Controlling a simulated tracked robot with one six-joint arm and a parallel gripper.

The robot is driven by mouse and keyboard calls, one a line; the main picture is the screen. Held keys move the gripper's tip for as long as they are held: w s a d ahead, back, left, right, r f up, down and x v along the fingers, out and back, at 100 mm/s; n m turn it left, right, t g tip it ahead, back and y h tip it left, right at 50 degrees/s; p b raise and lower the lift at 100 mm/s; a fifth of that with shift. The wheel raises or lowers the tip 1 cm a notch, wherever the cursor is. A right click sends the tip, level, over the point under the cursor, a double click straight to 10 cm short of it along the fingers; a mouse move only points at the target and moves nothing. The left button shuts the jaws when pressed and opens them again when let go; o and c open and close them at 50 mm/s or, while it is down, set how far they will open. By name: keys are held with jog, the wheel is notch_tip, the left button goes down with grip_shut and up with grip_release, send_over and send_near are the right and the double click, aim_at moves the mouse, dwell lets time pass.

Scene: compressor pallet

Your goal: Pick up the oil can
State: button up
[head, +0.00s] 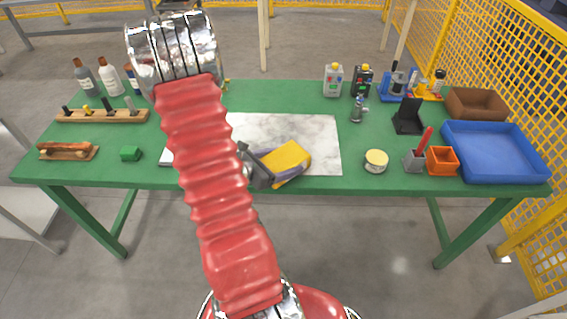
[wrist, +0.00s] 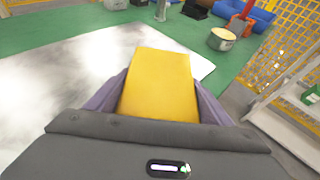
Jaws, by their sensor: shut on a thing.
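My gripper (head: 283,170) is over the front part of the table, at the white marbled sheet's lower edge. Its purple fingers are shut on a plain yellow block (head: 288,156). In the wrist view the yellow block (wrist: 157,85) sits between both fingers. A small grey metal can (head: 357,112) with a thin top, which looks like the oil can, stands upright behind and right of my gripper, apart from it. Only its lower part shows at the top of the wrist view (wrist: 161,11).
The green table (head: 320,185) holds two jugs (head: 333,80), a black stand (head: 407,117), a round tin (head: 376,161), an orange bin (head: 442,160) and a blue tray (head: 494,178) on the right. Bottles, a wooden rack (head: 102,116) and a green block (head: 130,153) are left. The marbled sheet (head: 325,135) is largely clear.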

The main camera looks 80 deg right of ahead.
aim_at(283, 158)
jog(key=shift+c, duration=0.5)
jog(key=shift+r, duration=0.15)
jog(key=shift+r, duration=4.9)
jog(key=w+a+r+n+t+h, duration=0.1)
jog(key=w+a+n+t, duration=0.35)
jog(key=w, duration=0.65)
jog(key=w+a+n+t, duration=0.3)
jog(key=w+a+t, duration=0.15)
jog(key=w, duration=0.65)
jog(key=w+a+r+n+t+h, duration=0.1)
jog(key=w+a+n+t, duration=0.3)
jog(key=w, duration=0.6)
jog(key=w+a+n+t+y, duration=0.2)
jog(key=w+a, duration=0.3)
jog(key=a, duration=0.6)
jog(key=w+a+n+t+y, duration=0.3)
jog(key=w+a+n+y, duration=0.1)
jog(key=a, duration=0.8)
jog(key=w+a+n+t+y, duration=0.2)
jog(key=w+a+n, duration=0.2)
jog(key=a, duration=0.7)
jog(key=shift+w+a+r+t+y, duration=0.15)
jog(key=shift+w+r+t+y, duration=0.2)
jog(key=shift+w, duration=0.45)
